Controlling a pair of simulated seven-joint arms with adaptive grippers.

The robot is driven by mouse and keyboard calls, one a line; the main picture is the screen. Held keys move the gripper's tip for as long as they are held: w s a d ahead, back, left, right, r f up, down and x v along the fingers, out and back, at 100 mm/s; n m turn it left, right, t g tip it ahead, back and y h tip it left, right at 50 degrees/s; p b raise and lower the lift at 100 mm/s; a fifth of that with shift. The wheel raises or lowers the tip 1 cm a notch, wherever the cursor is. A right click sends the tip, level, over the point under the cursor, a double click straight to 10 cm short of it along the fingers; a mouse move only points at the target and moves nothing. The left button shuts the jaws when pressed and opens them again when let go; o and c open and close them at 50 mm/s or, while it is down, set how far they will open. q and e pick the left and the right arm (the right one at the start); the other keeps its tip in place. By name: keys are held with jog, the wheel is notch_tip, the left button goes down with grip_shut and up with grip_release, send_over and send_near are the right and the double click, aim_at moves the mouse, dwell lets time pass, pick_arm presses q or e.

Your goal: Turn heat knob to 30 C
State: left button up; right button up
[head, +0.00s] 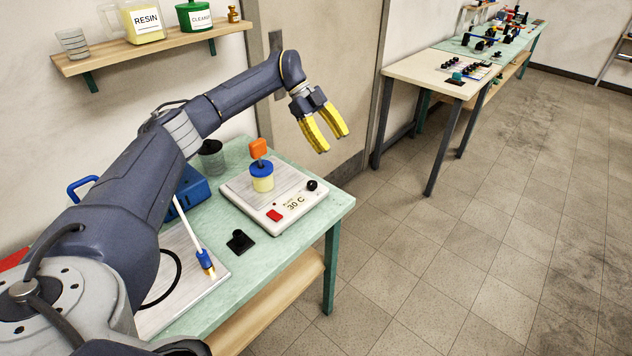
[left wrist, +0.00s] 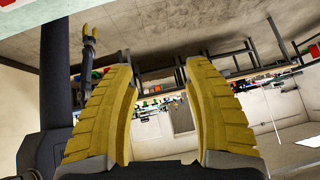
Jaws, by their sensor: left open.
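A white hotplate (head: 240,200) stands on the green-topped bench, with a black round knob (head: 311,185) on its right front side. Near the knob it is marked "30 C" (head: 295,203), and a red switch (head: 274,215) is to the left of that. My left gripper (head: 334,143) is open and empty, above and to the right of the hotplate, apart from the knob. Its yellow fingers also show spread in the left wrist view (left wrist: 157,62). A small gripper with yellow fingers (left wrist: 91,33), seemingly my right one, shows there at upper left; its jaw opening is too small to judge.
A jar with a blue lid and orange top (head: 261,175) stands on the hotplate. A black piece (head: 239,241) and a blue-handled tool (head: 205,262) lie in front. A wall shelf (head: 150,48) holds resin and cleaner. The floor to the right is clear.

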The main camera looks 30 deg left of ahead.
pick_arm(q)
jog(key=s+a+n+y, duration=0.1)
jog(key=s+a+y, duration=0.15)
jog(key=a, duration=0.85)
jog(key=y, duration=0.1)
send_near(312, 182)
jog(key=x, duration=0.9)
jog(key=shift+s+d+f, duration=0.1)
jog(key=shift+d+f, duration=0.05)
jog(key=shift+f, duration=0.05)
jog(key=shift+c, duration=0.3)
grip_shut()
